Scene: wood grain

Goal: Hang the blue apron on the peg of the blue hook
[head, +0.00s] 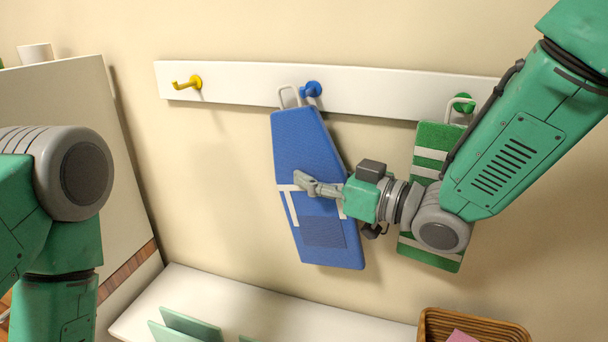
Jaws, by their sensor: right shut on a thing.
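The blue apron (300,140) hangs in front of the wall, slightly tilted, with a white loop (289,97) at its top and white strips across its middle. My right gripper (312,186) is shut on the apron near its middle. The blue hook (312,89) is on the white rail, just right of the loop. The loop is very close to the tip of its peg; I cannot tell whether it touches or goes around it. My left arm shows at the left edge, but its gripper is out of view.
The white rail (240,84) also bears an empty yellow hook (192,83) and a green hook (464,103), where a green-and-white striped cloth (430,145) hangs behind my right arm. Below are a white shelf (190,287) with green panels and a wicker basket (428,326).

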